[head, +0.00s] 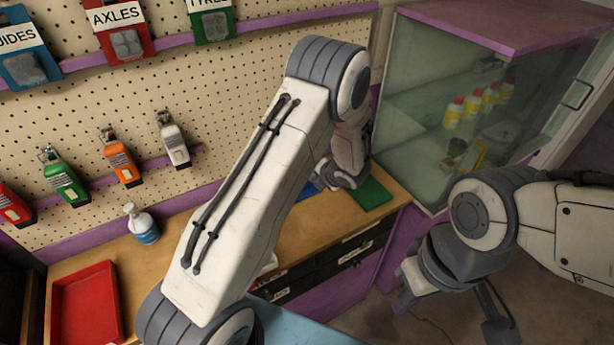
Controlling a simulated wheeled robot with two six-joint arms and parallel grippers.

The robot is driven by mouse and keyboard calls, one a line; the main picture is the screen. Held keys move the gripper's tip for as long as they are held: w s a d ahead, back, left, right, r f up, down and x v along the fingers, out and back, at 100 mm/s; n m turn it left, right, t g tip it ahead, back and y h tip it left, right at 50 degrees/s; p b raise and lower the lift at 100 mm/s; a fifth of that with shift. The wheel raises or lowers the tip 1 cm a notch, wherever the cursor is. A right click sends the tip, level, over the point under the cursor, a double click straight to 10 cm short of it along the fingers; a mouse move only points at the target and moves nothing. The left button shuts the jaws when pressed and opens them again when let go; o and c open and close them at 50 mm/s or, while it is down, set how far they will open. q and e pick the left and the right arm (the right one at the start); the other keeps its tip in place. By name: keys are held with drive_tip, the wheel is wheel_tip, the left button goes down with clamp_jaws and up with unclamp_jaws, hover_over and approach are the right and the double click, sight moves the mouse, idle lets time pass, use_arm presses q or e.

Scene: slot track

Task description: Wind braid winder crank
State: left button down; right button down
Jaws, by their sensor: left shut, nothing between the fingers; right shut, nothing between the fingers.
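I cannot make out a braid winder or its crank; the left arm covers much of the workbench. My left arm reaches up and across the middle, and its gripper (343,174) is shut and empty, low over the far right of the bench by a green mat (373,196). Its fingertips are hard to make out. My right arm comes in from the right and bends down; its gripper (408,288) is shut and empty, in front of the cabinet and right of the bench, partly hidden by its own links.
A wooden workbench (186,237) bears a red tray (87,305) and a spray bottle (142,226). A glass cabinet (415,75) at the right holds yellow bottles (470,106).

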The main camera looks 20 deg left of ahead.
use_arm(q)
drive_tip(key=shift+w+d+r, duration=0.15)
drive_tip(key=shift+w+d, duration=0.05)
drive_tip(key=shift+w, duration=0.15)
